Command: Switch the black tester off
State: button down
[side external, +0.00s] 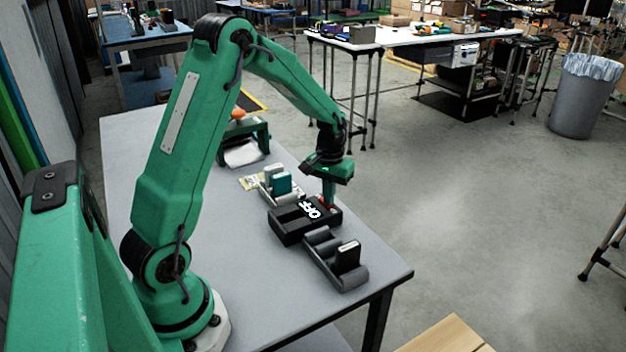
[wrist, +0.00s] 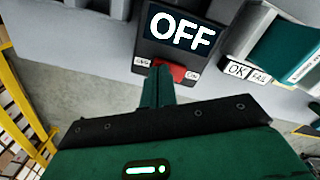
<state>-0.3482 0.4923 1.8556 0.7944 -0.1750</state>
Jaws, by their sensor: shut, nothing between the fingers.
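The black tester (side external: 287,225) is a dark box on the grey table, and its screen (wrist: 180,32) reads OFF in white letters. A red rocker switch (wrist: 178,72) sits on the tester below the screen, between two small white labels; a bit of red also shows in the side view (side external: 325,204). My gripper (wrist: 158,72) is shut and empty, its green fingertips at the left part of the red switch. In the side view my gripper (side external: 328,205) points down at the tester's right end. I cannot tell whether the fingertips touch the switch, and they hide part of it.
A grey holder (side external: 325,262) with a dark carton stands in front of the tester. Another holder with teal and white cartons (side external: 281,183) stands behind it, by an OK/FAIL label (wrist: 247,71). A green stand (side external: 245,140) is farther back. The table's right edge is close to the tester.

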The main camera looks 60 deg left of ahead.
jog(key=shift+r, duration=3.45)
jog(key=s+d+r+m+t, duration=0.2)
jog(key=s+d+r+m, duration=0.1)
jog(key=s+d+r, duration=0.6)
jog(key=s+d+r+m+t, duration=0.3)
jog(key=s+d, duration=0.3)
jog(key=s, duration=0.4)
jog(key=shift+s+d+r+t, duration=0.15)
jog(key=shift+s+t, duration=0.15)
jog(key=shift+s, duration=0.1)
